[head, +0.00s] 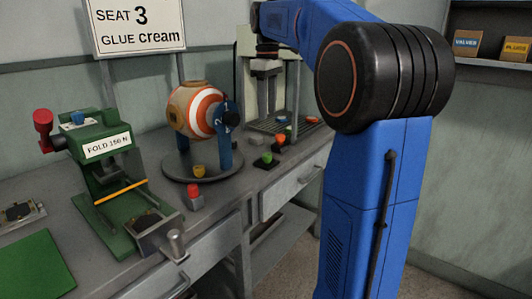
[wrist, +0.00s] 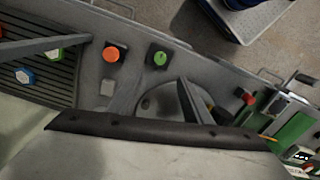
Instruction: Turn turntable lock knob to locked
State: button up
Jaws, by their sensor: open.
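The round grey turntable (head: 202,166) stands on the bench and carries an orange-and-white striped ball (head: 196,109) beside a blue post (head: 224,140). In the wrist view the turntable (wrist: 160,102) is partly covered by a finger, and the yellow knob cannot be made out.
A red button (head: 193,190) stands before the turntable. Orange (wrist: 111,54) and green (wrist: 159,58) knobs are at the bench edge near the grated plate (wrist: 60,75). A green folding machine (head: 110,170) stands left. A sign (head: 138,25) reads "SEAT 3, GLUE cream".

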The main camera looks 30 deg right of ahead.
aim_at(267, 154)
notch_tip(267, 154, down, 16)
jog(key=shift+r, duration=0.2)
dwell(0.4)
jog(key=c, duration=1.1)
